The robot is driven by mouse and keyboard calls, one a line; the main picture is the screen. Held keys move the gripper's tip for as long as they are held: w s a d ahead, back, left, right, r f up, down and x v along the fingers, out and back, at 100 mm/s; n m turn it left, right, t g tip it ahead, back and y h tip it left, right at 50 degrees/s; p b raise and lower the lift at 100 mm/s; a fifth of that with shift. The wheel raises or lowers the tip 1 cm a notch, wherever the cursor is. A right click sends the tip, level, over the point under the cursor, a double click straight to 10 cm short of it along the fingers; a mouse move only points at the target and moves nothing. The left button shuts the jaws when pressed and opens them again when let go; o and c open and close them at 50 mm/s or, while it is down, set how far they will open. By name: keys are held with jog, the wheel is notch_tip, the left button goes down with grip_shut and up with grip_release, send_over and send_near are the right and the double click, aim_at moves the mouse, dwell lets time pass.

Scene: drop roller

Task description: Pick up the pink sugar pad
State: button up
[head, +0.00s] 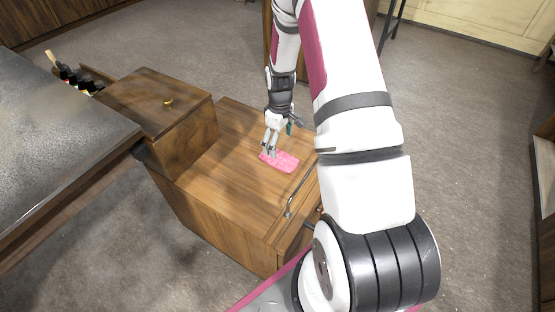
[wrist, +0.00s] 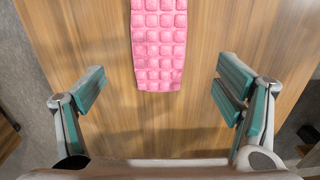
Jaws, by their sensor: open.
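The pink sugar pad (head: 282,162) lies flat on the wooden cabinet top in the head view. It is a quilted pink strip. In the wrist view the pad (wrist: 159,45) runs down from the top edge, and its near end lies ahead of and between the fingers; its far end is out of frame. My gripper (head: 269,152) is above the pad's left end in the head view. In the wrist view my gripper (wrist: 160,92) is open, with teal finger pads wide apart on either side of the pad. Nothing is between the fingers' grip, and they do not touch the pad.
The wooden cabinet top (head: 225,180) is otherwise mostly clear. A wooden box (head: 160,108) with a small brass-coloured knob stands on the left. A metal handle (head: 299,190) runs along the cabinet's right edge. A dark metallic table (head: 60,140) is at far left.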

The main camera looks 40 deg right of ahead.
aim_at(279, 158)
jog(key=f, duration=0.7)
jog(key=shift+w+f+b, duration=0.15)
jog(key=shift+w+b, duration=0.05)
jog(key=shift+b, duration=0.1)
jog(key=c, duration=1.4)
